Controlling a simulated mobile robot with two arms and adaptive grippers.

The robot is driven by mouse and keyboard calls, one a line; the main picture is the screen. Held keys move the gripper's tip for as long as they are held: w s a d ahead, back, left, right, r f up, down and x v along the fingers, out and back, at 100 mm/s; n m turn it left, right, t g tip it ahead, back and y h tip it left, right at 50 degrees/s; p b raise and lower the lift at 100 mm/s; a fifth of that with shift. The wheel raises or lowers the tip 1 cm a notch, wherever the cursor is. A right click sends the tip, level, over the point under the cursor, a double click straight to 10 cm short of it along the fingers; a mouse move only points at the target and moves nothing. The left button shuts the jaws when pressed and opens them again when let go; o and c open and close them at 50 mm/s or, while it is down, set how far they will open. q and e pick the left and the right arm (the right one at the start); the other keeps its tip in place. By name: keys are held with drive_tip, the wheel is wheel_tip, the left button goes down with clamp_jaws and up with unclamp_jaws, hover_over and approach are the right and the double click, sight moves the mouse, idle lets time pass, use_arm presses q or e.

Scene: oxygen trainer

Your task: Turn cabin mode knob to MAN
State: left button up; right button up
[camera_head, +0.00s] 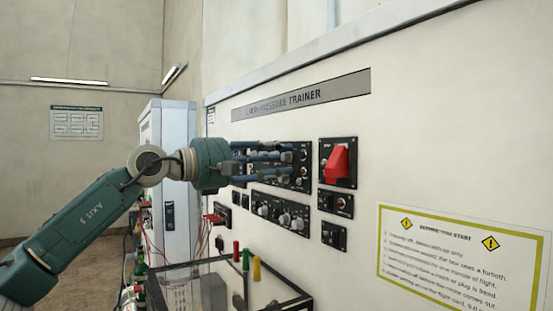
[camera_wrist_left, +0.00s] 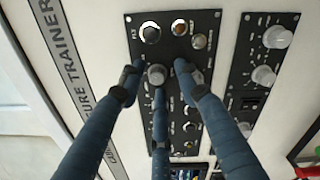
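A grey round knob (camera_wrist_left: 156,74) sits on a black panel (camera_wrist_left: 210,118) in the left wrist view. Its lettering is too small to read, so I cannot tell whether it is the cabin mode knob or where it points. My left gripper (camera_wrist_left: 158,76) has three blue fingers spread around this knob, with gaps visible at its sides. In the head view my left gripper (camera_head: 287,157) is in front of the upper black panel (camera_head: 300,183) and covers most of it. My right gripper is in neither view.
A lower panel with several knobs (camera_head: 280,213) is under the gripper; it also shows in the left wrist view (camera_wrist_left: 263,75). A red switch (camera_head: 338,163) is to the right. A glass-topped case (camera_head: 200,275) with coloured handles stands below. A yellow-edged notice (camera_head: 460,260) is at right.

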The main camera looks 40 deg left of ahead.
use_arm(q)
drive_tip(key=shift+s+r, duration=0.15)
drive_tip(key=shift+s+a, duration=0.1)
drive_tip(key=shift+s, duration=0.1)
drive_tip(key=shift+v, duration=0.9)
drive_tip(key=shift+s, duration=0.4)
approach(283, 157)
drive_tip(key=v, duration=0.3)
drive_tip(key=shift+s+a, duration=0.15)
drive_tip(key=shift+s, duration=0.2)
